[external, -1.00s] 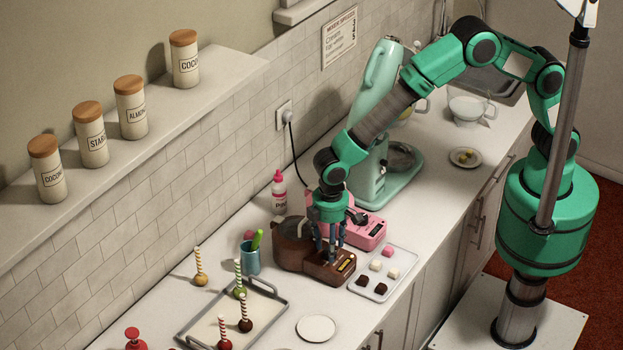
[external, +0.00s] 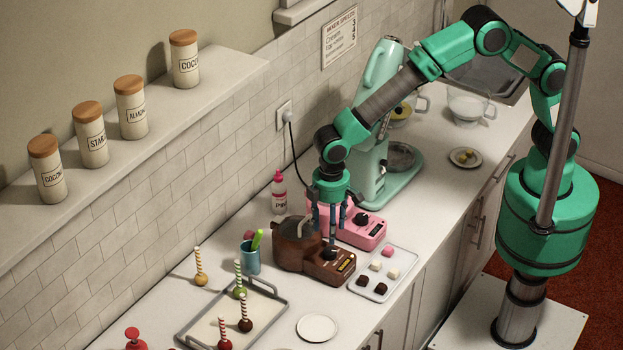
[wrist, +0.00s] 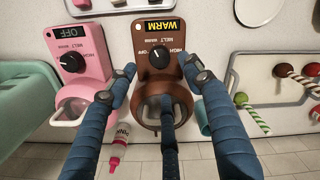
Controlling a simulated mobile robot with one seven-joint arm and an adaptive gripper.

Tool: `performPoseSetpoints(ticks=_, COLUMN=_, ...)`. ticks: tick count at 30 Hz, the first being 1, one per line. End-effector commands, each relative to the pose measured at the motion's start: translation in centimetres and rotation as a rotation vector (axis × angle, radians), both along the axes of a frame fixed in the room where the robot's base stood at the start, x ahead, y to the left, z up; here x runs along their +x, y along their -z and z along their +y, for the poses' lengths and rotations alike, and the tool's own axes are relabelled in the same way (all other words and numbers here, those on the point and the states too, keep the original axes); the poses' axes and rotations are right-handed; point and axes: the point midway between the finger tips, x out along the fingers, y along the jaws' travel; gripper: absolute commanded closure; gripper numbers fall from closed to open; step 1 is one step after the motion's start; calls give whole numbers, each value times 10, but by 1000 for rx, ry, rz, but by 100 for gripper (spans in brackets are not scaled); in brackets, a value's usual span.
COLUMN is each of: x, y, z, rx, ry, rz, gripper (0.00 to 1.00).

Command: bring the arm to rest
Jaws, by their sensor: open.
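My gripper (external: 331,228) is open and empty, pointing down just above the brown melting pot (external: 290,247) in the external view. In the wrist view its blue fingers (wrist: 160,85) are spread around the brown pot (wrist: 157,88), with a black knob and a yellow "WARM" display. I cannot tell from the wrist view whether a finger touches the pot. My arm reaches over from the right, bent at the elbow. The pink melting pot (external: 360,227) stands behind the brown one; in the wrist view it is at left (wrist: 85,60) with an "OFF" display.
A tray of sweets (external: 380,275) lies right of the brown pot. A mint mixer (external: 376,150) stands close behind my forearm. A blue cup (external: 250,257), a pink bottle (external: 279,190) and a rack with cake pops (external: 213,308) are nearby. A white plate (external: 317,327) lies in front.

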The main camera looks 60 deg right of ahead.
Motion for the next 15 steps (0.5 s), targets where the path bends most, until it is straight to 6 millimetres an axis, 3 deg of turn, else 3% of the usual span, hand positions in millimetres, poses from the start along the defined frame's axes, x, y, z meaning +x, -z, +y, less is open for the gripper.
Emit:
performPoseSetpoints(ticks=11, x=0, y=0, z=-1, rx=-1, ry=1, rz=1, gripper=49)
performPoseSetpoints(ticks=15, x=0, y=-1, z=-15, rx=-13, ry=15, rz=11, gripper=49)
